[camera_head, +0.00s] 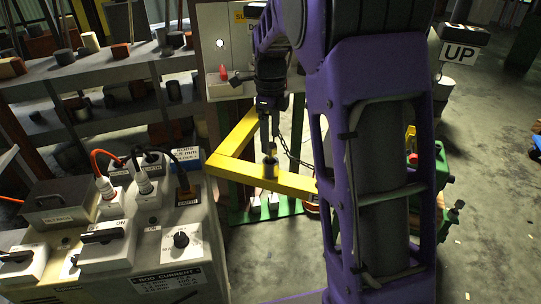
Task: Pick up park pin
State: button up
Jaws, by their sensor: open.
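What looks like the park pin, a small dark upright cylinder (270,168), stands on the front corner bar of the yellow frame (235,168), near the picture's middle. A dark chain (295,160) hangs just right of it and runs down to the right. My gripper (269,147) points down directly above the pin, its fingers open and close to the pin's top. The picture is too small to show whether the fingers touch the pin or stand around it. My purple arm hides the right part of the yellow frame.
A control cabinet (180,270) with switches, plugs and cables stands at the lower left. Shelves (110,60) with several blocks are behind it. A white panel with a red knob (223,73) is behind my gripper. Green machinery (440,185) shows right of my arm. Floor at right is mostly clear.

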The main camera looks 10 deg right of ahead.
aim_at(271, 145)
notch_tip(271, 145, down, 4)
jog(key=shift+w+f, duration=0.15)
grip_shut()
dwell(0.4)
